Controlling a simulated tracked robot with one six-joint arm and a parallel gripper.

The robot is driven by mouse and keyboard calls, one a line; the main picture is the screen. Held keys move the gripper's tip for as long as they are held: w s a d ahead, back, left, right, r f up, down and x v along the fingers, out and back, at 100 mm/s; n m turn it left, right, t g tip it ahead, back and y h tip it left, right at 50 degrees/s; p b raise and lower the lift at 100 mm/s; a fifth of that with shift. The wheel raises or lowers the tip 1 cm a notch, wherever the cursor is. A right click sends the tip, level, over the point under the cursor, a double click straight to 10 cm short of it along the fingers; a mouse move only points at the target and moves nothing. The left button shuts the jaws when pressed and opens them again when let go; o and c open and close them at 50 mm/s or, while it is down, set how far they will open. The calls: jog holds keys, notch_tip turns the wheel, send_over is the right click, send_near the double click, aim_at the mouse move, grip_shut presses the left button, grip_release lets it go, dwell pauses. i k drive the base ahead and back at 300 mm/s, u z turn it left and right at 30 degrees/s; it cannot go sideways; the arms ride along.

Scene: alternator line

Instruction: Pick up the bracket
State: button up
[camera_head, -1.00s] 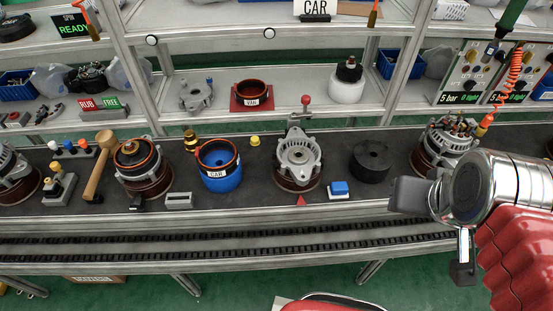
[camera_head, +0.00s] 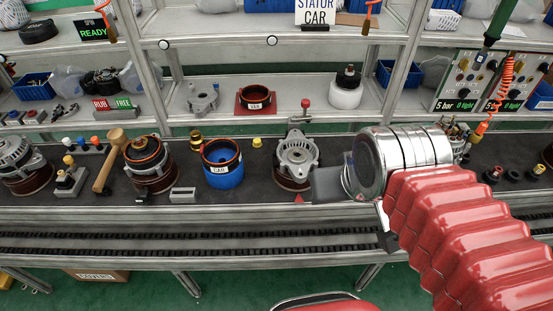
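A grey cast-metal bracket (camera_head: 297,154) with a round opening sits on a brown, copper-coloured body on the dark bench, just left of my gripper. A second grey bracket-like casting (camera_head: 201,98) lies on the shelf behind. I cannot tell which one the task names. My gripper (camera_head: 357,212) is over the bench's front edge, to the right of the nearer bracket. Its two dark fingers are apart with nothing visible between them, so it looks open. My red arm and silver wrist hide part of the bench at right.
On the bench stand a blue stator car (camera_head: 222,172), a wooden mallet (camera_head: 107,160) and a copper-wound unit (camera_head: 148,165). A red clamp knob (camera_head: 305,103) rises behind the nearer bracket. Shelf posts (camera_head: 148,75) stand behind.

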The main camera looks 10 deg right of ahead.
aim_at(298, 168)
jog(key=u, duration=1.25)
jog(key=i, duration=1)
jog(key=u, duration=0.05)
